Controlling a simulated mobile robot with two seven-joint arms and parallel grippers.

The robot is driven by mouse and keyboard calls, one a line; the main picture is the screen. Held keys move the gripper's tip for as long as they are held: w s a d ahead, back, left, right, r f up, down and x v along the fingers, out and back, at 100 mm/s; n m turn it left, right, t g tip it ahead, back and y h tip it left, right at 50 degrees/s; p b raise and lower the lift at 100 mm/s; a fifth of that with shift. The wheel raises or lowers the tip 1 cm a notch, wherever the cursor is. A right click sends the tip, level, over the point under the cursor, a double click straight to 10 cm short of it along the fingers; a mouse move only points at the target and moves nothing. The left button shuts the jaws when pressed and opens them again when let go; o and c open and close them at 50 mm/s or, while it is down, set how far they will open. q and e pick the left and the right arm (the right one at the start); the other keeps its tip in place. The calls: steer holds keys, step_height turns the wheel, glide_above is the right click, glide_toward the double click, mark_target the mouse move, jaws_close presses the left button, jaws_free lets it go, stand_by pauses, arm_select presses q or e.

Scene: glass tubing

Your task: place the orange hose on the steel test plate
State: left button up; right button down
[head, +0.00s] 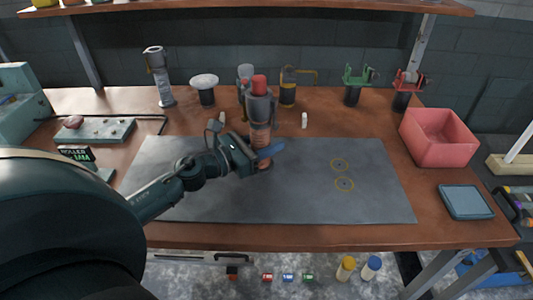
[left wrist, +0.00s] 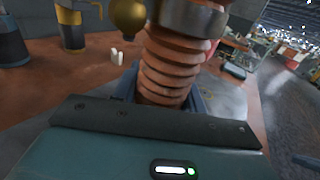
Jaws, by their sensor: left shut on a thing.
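The orange hose (head: 261,135) is a ribbed, copper-coloured upright piece with a grey collar at its upper end. It is over the left-middle part of the steel test plate (head: 300,205), a flat grey sheet on the bench. My left gripper (head: 262,152) is shut on the hose low on its body, with the fingers across it. The ribs fill the middle of the left wrist view (left wrist: 168,70), where a grey metal band crosses the top. I cannot tell whether the hose's lower end touches the plate. My right gripper is not in view.
Two yellow rings (head: 342,175) mark the plate's right half, which is clear. A pink bin (head: 438,138) and a blue tray (head: 466,202) stand to the right. Several fittings, including a black and yellow one (head: 288,92), stand behind the plate. A shelf (head: 250,9) runs above.

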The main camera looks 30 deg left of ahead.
arm_select(q)
step_height(320, 180, down, 2)
steer(key=shift+f, duration=0.2)
steer(key=shift+f+b, duration=0.3)
steer(key=shift+b, duration=0.15)
steer(key=o, duration=1.2)
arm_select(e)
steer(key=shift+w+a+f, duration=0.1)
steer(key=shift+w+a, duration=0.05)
arm_select(q)
steer(key=shift+r, duration=0.1)
